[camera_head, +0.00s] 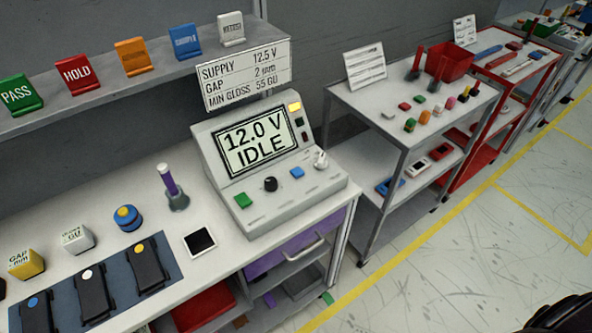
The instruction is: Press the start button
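A grey dashboard module (287,207) stands at the right end of the white workbench. Its display (255,142) reads "12.0 V IDLE". Neither gripper shows, and nothing covers the buttons.
The white bench (130,185) also holds a dark mat (62,308) with black devices, a black-screened tablet (200,242) and a purple-handled tool (172,188). A sign (245,74) stands behind the module. Carts stand to the right. The floor (470,250) in front is clear.

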